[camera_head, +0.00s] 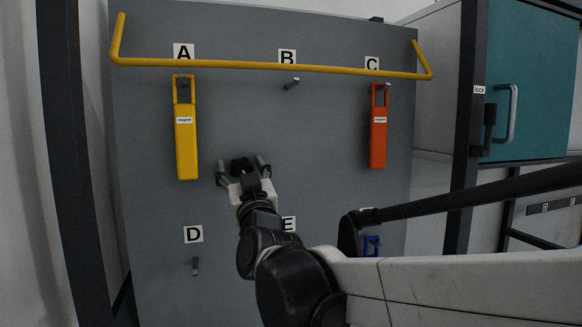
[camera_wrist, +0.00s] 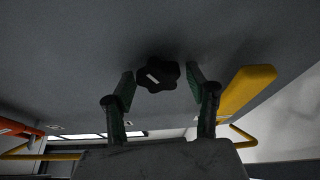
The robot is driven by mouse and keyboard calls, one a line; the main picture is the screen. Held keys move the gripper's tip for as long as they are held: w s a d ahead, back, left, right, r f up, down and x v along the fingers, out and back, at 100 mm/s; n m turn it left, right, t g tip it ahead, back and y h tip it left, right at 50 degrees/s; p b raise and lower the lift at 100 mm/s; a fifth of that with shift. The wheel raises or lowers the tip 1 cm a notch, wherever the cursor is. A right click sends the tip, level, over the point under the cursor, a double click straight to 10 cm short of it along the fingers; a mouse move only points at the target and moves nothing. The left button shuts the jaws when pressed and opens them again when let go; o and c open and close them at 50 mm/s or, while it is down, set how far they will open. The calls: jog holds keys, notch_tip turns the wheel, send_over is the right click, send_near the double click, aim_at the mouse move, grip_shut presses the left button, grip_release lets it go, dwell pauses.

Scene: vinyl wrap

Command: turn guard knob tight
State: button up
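The guard knob (camera_wrist: 158,75) is a black, lobed knob with a small white label, on the underside of the grey panel as the wrist view shows it. My gripper (camera_wrist: 161,82) is open, with one green-padded finger on each side of the knob and a small visible gap on both sides. In the head view my gripper (camera_head: 243,171) is at the middle of the grey panel (camera_head: 330,140), below hook B. A dark shape between its fingers there seems to be the knob, partly hidden by the gripper.
A yellow bar (camera_head: 270,66) crosses the panel's top. A yellow magnet tool (camera_head: 187,150) hangs at A and an orange one (camera_head: 378,145) at C. Hook B (camera_head: 291,84) and hook D (camera_head: 195,266) are empty. A blue item (camera_head: 371,246) is partly hidden by my arm. A teal cabinet door (camera_head: 540,80) is at right.

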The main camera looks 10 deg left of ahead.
jog(key=c, duration=0.9)
jog(key=shift+c, duration=0.2)
jog(key=shift+m, duration=0.6)
jog(key=m+h+b, duration=0.1)
jog(key=m+h, duration=0.1)
jog(key=m, duration=0.1)
jog(key=m+t+h+b, duration=0.1)
jog(key=m+h, duration=0.1)
jog(key=m, duration=0.2)
jog(key=m+h, duration=0.1)
jog(key=m, duration=0.2)
jog(key=m+h, duration=0.2)
jog(key=m, duration=0.2)
jog(key=shift+d+g, duration=0.15)
jog(key=shift+g, duration=0.15)
jog(key=m+g+h, duration=0.1)
jog(key=m, duration=0.2)
jog(key=m+g+h, duration=0.1)
jog(key=m, duration=0.3)
jog(key=shift+w+d+f, duration=0.1)
jog(key=shift+f, duration=0.05)
jog(key=m+g+p, duration=0.1)
jog(key=m+g, duration=0.1)
jog(key=m, duration=0.4)
jog(key=shift+f, duration=0.15)
